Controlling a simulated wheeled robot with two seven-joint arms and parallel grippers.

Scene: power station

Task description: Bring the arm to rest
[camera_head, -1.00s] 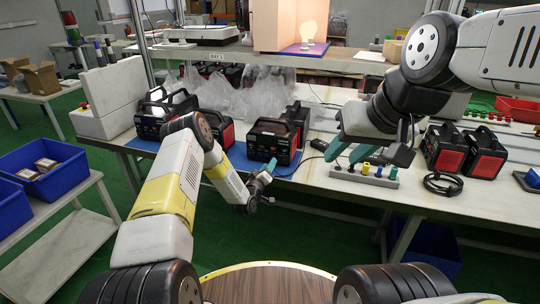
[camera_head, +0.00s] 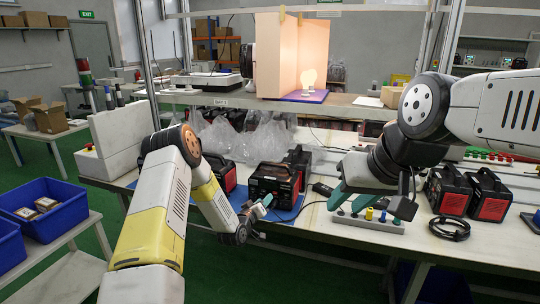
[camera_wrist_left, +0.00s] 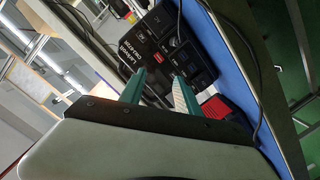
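My left arm comes in from the left, and its gripper (camera_head: 258,207) hangs low at the table's front edge. In the left wrist view the left gripper's (camera_wrist_left: 158,92) two green fingers stand apart with nothing between them. A black and red power station (camera_head: 276,183) stands on a blue mat just beyond it; its front with sockets shows in the left wrist view (camera_wrist_left: 168,52). My right gripper (camera_head: 370,202) has green fingers spread wide over a grey strip (camera_head: 368,222) with coloured knobs. Nothing shows between its fingers.
The white workbench (camera_head: 310,236) holds two more power stations (camera_head: 468,194) and a black cable (camera_head: 450,228) at right. Clear plastic bags (camera_head: 228,138) lie at the back. A shelf (camera_head: 345,108) carries a lit lamp (camera_head: 308,78). Blue bins (camera_head: 52,205) stand at left.

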